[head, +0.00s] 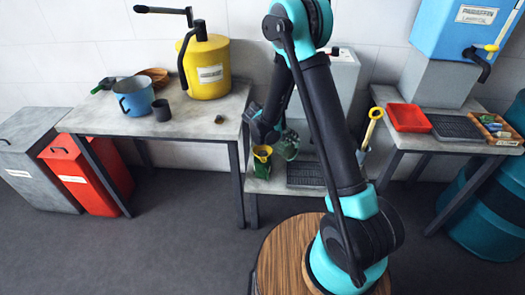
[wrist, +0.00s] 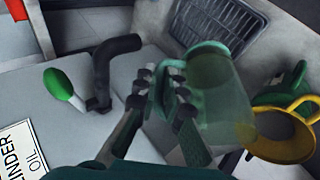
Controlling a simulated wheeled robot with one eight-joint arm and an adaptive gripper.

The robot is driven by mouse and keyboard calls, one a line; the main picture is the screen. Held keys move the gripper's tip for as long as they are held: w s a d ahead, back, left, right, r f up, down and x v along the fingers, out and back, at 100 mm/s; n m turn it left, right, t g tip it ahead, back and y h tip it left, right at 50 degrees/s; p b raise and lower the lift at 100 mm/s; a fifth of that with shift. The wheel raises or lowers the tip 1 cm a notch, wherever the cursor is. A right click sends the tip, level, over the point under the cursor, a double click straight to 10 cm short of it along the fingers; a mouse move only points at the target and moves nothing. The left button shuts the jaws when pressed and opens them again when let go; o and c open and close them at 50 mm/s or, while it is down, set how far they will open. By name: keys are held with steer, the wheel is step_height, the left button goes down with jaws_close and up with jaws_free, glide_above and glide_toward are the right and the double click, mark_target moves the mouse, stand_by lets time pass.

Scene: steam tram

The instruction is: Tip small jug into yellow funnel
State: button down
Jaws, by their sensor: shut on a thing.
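The small jug (wrist: 215,92) is translucent green, with a yellowish tint towards one end that may be liquid. My gripper (wrist: 162,82) is shut on its handle. In the head view the jug (head: 287,148) hangs beside my gripper (head: 274,132), above the low shelf between the two tables. The yellow funnel (wrist: 285,130) sits on a green can, close to the jug in the wrist view. In the head view the funnel (head: 262,151) is just left of the jug, apart from it. I cannot tell the jug's exact tilt.
A grey dispenser with a dark spout (wrist: 115,58) and a green-knobbed lever (wrist: 58,84) is close to my gripper. A drip grate (head: 305,173) lies right of the can. The left table (head: 215,108) carries a blue jug (head: 134,96) and yellow drum (head: 207,68).

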steer(key=shift+a, duration=0.1)
stand_by(0.6)
steer(key=shift+a+r+h, duration=0.2)
steer(key=shift+a+h, duration=0.05)
steer(key=shift+h, duration=0.15)
steer(key=shift+r, duration=0.1)
stand_by(0.6)
steer(key=shift+a+r+h, duration=0.35)
steer(key=shift+r+h, duration=0.05)
steer(key=shift+h, duration=0.1)
stand_by(0.6)
steer(key=shift+w+a+r+n+h, duration=0.1)
steer(key=shift+a+r+n+h, duration=0.25)
steer(key=shift+r+h, duration=0.2)
steer(key=shift+a, duration=0.1)
stand_by(0.6)
steer(key=shift+w+a+r+h, duration=0.1)
steer(key=shift+a+r+h, duration=0.25)
steer(key=shift+h, duration=0.1)
